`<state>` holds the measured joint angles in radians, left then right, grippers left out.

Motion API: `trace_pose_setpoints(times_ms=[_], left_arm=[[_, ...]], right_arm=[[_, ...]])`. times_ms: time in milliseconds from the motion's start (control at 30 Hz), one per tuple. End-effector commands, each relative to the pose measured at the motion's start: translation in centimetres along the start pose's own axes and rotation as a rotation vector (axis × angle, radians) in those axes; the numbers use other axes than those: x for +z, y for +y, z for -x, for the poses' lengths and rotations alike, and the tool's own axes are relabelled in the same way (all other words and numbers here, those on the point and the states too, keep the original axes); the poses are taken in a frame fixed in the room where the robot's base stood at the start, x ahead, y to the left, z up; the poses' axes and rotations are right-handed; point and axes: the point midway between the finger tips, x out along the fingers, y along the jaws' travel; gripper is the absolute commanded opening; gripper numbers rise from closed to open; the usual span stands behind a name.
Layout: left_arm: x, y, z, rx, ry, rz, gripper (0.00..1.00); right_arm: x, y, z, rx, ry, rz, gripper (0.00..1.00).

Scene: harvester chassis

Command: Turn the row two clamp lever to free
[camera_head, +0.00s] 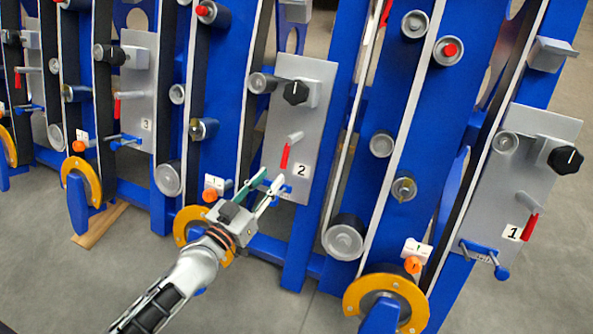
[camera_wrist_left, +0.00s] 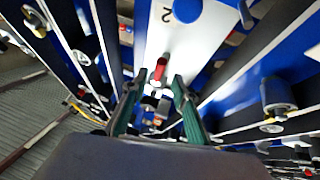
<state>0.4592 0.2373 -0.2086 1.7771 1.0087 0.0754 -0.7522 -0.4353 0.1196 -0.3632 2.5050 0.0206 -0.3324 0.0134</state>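The row two panel (camera_head: 312,108) is a grey plate marked 2, with a black knob near its top. A red-handled lever (camera_head: 285,156) hangs from a grey pivot on it, handle pointing down and slightly left. A blue fitting (camera_head: 287,189) at the panel's lower edge is partly hidden by my left gripper (camera_head: 267,181). That gripper is open, just below and left of the red handle. In the left wrist view the red handle (camera_wrist_left: 160,69) shows beyond and between the open fingertips (camera_wrist_left: 157,80), with no contact visible. My right gripper is not in view.
Row one's panel (camera_head: 548,130) stands at the right, with its own red lever (camera_head: 529,227) and blue fitting (camera_head: 480,250). Row three's panel (camera_head: 139,75) is at the left. Yellow rings (camera_head: 352,301) and orange knobs stick out low. Grey floor in front is clear.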

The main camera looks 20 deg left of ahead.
Motion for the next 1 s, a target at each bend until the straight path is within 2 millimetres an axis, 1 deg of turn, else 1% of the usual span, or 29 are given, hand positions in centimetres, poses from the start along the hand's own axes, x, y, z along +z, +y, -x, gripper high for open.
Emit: trace_pose_setpoints(times_ms=[33, 167, 500, 633, 800, 1000], left_arm=[[0.5, -0.2, -0.1, -0.003, -0.003, 0.002, 0.28], [0.1, -0.2, -1.0, -0.004, 0.005, 0.004, 0.28], [0.2, -0.2, -5.8, -0.003, 0.003, 0.005, 0.28], [0.1, -0.2, -7.2, -0.003, 0.004, 0.004, 0.28], [0.1, -0.2, -8.0, -0.003, 0.004, 0.002, 0.28], [0.0, -0.2, -8.0, -0.002, 0.005, 0.001, 0.28]], right_arm=[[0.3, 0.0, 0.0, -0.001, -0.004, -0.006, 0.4], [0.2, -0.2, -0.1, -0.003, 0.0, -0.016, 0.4], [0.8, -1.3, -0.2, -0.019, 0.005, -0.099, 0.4], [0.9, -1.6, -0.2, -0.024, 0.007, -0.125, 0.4], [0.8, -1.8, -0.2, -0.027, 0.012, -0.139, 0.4], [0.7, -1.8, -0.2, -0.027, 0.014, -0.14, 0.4]])
